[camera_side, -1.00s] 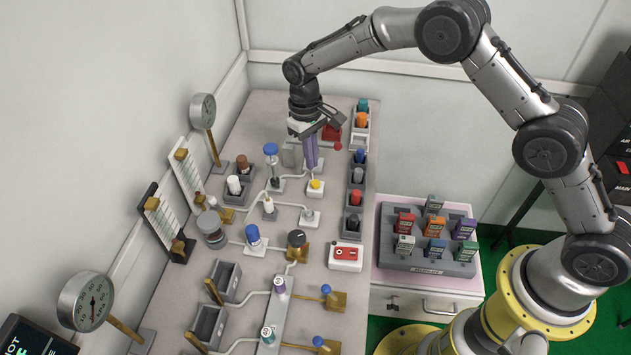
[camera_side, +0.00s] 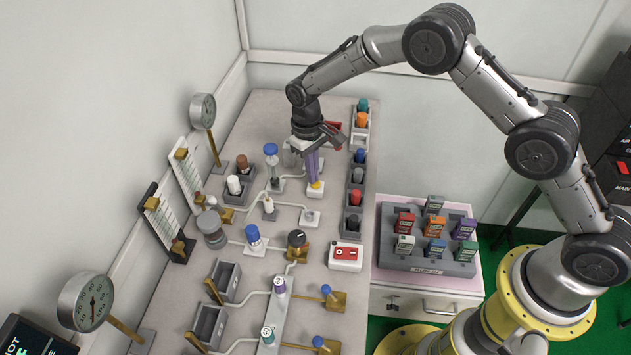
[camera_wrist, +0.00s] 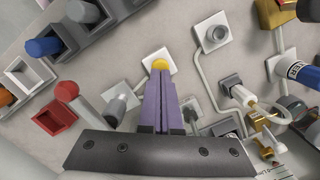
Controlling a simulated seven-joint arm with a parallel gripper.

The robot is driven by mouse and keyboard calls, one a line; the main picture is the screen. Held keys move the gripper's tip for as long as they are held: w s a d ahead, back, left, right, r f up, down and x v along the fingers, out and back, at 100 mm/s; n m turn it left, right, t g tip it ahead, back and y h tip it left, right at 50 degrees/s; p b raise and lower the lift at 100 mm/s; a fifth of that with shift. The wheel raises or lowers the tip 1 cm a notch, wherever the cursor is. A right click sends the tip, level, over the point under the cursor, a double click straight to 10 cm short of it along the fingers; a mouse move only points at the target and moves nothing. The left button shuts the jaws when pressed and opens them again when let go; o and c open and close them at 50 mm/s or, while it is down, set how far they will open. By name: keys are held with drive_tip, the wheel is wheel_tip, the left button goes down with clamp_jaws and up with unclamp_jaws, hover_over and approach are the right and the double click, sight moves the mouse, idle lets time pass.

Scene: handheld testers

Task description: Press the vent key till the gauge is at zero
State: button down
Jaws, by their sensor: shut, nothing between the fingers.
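The yellow key (camera_side: 316,186), the likely vent key, sits on a small white base on the bench. In the wrist view the yellow key (camera_wrist: 159,63) shows just beyond my fingertips. My gripper (camera_side: 315,179) has its purple fingers shut together, empty, pointing down at the key. The fingertips (camera_wrist: 161,72) look to be at or touching the key's top; whether it is pressed in I cannot tell. Two round dial gauges stand at the left: a far gauge (camera_side: 203,110) and a near gauge (camera_side: 88,300). Which one belongs to the key is unclear, and their readings are too small to read.
A row of dark holders with coloured-capped testers (camera_side: 355,197) stands close right of the key. A blue-capped column (camera_side: 271,165) stands close left. A white box with a red panel (camera_side: 346,257) lies nearer the front. A tray of small boxes (camera_side: 430,238) is at the right.

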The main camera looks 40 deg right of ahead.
drive_tip(key=shift+w+a+r, duration=0.15)
drive_tip(key=shift+w+r, duration=0.05)
drive_tip(key=shift+w, duration=0.6)
drive_tip(key=shift+w+a+r, duration=0.15)
drive_tip(key=shift+w, duration=0.6)
wheel_tip(320, 180, up, 14)
drive_tip(key=w, duration=0.1)
drive_tip(key=shift+w, duration=0.15)
drive_tip(key=shift+f, duration=0.1)
